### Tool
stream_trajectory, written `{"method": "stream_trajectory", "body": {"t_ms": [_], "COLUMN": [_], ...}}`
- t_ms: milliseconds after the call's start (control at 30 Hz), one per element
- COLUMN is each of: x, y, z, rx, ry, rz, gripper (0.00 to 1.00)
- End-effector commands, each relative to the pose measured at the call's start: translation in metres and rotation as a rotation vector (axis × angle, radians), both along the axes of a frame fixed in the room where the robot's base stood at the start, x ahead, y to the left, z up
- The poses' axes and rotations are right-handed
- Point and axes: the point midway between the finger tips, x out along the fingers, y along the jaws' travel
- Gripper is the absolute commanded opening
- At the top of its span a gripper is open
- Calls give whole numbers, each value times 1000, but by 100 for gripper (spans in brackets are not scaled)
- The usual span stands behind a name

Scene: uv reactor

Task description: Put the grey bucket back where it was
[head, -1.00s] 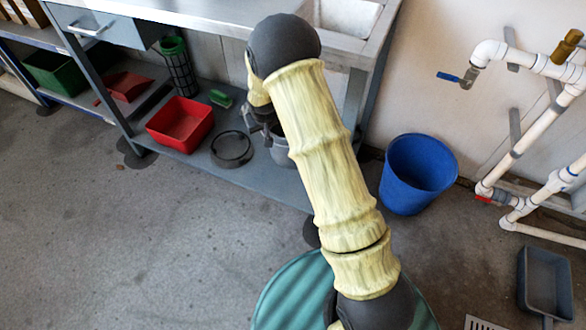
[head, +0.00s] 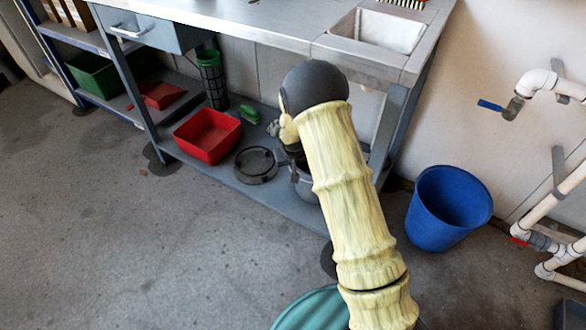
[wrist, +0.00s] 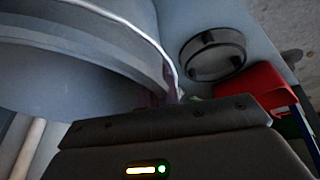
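The grey bucket (head: 307,192) is at the lower shelf of the metal bench in the head view, mostly hidden behind my arm. In the wrist view the bucket (wrist: 75,70) is very close and fills the upper left, with its pale rim curving down to the right. My gripper (head: 292,167) is at the bucket's upper left side in the head view. Its dark body shows along the bottom of the wrist view. The fingertips are hidden, so I cannot tell whether they hold the bucket. I cannot tell whether its base rests on the shelf.
Left of the bucket on the lower shelf (head: 230,187) are a dark round dish (head: 256,165), a red tub (head: 208,135) and a green brush (head: 250,114). A blue bucket (head: 447,210) stands on the floor at right, near white pipes (head: 560,195). The floor at left is clear.

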Motion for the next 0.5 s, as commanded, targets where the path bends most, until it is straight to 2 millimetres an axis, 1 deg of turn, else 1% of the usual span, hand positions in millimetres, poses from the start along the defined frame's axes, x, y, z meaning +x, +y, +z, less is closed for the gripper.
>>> {"method": "stream_trajectory", "body": {"t_ms": [33,100,500], "x": [0,0,0], "y": [0,0,0], "z": [-13,-20,-22], "rx": [0,0,0], "ry": [-1,-1,-1], "rz": [1,1,0], "gripper": [0,0,0]}}
